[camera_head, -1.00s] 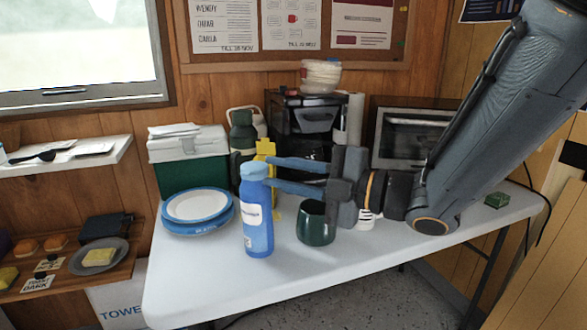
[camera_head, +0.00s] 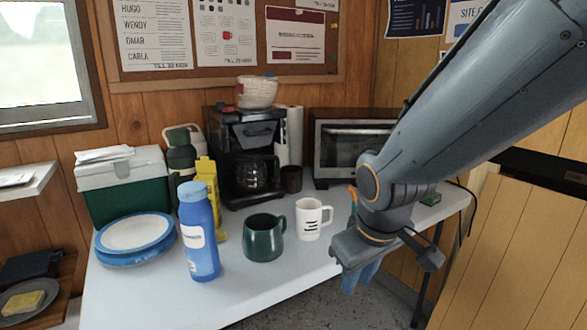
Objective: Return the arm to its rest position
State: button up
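My arm reaches in from the upper right in the head view. My gripper (camera_head: 358,268) hangs at its end, pointing down by the table's front right edge. Its blue fingers are partly hidden behind the wrist, so I cannot tell how far apart they are. No object shows in it. It is to the right of the white mug (camera_head: 312,219) and apart from it.
The white table (camera_head: 130,297) holds a dark green mug (camera_head: 263,240), a blue bottle (camera_head: 199,235), blue-rimmed plates (camera_head: 135,237), a green cooler (camera_head: 122,189), a coffee maker (camera_head: 243,155) and a toaster oven (camera_head: 347,145). Wooden panelling (camera_head: 540,240) stands at the right.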

jog(key=s+m+g, duration=0.4)
jog(key=s, duration=0.6)
jog(key=d+r+m+p, duration=0.1)
jog(key=d+r+p, duration=0.6)
jog(key=p, duration=0.7)
jog(key=shift+w+d+m, duration=0.15)
jog(key=shift+d+m, duration=0.1)
jog(key=shift+m, duration=0.05)
